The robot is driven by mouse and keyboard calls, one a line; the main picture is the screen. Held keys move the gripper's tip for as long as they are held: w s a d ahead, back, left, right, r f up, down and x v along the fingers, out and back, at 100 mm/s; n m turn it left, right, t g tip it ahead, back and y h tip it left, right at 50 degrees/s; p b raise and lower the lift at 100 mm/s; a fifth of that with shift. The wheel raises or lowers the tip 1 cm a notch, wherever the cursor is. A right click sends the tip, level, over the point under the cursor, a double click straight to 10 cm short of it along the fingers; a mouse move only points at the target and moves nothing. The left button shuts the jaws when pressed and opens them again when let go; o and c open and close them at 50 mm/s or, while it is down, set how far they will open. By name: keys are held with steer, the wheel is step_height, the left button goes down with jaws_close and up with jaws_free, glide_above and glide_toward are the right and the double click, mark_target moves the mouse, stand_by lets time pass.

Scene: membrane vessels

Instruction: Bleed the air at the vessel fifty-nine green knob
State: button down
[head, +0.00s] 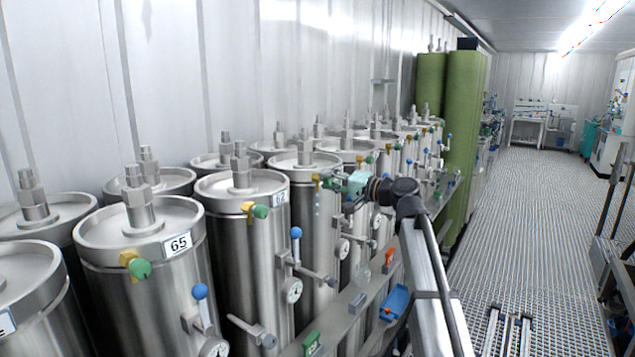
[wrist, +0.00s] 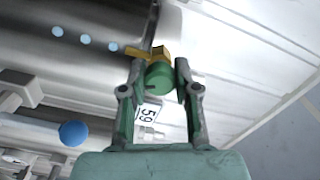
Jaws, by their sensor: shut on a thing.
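The vessel fifty-nine green knob (wrist: 159,78) sits between the two fingertips of my gripper (wrist: 160,74) in the wrist view, on a yellow valve body (wrist: 160,52). My gripper is shut on it. The 59 label (wrist: 147,114) shows behind the fingers. Several light-blue drops (wrist: 85,38) stand in a line out from the yellow spout. In the head view my gripper (head: 334,183) is at the third front vessel (head: 305,162), beyond vessel 62. Its yellow valve (head: 317,181) shows with pale drops below it. The knob is hard to tell from the green gripper there.
Vessel 65 (head: 150,280) and vessel 62 (head: 235,215) stand nearer, each with a green knob at its top edge. Blue-ended levers (head: 295,233) and gauges (head: 293,291) stick out in front.

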steer(key=shift+r+m, duration=0.1)
steer(key=shift+m, duration=0.3)
steer(key=shift+r+m+p, duration=0.2)
steer(key=shift+m+p, duration=0.3)
steer(key=shift+p, duration=0.45)
steer(key=shift+m+p, duration=0.9)
steer(key=shift+p, duration=0.25)
steer(key=shift+f+m+p, duration=0.25)
steer(key=shift+m+p, duration=0.45)
steer(key=shift+m, duration=0.1)
steer(key=c, duration=0.8)
jaws_free()
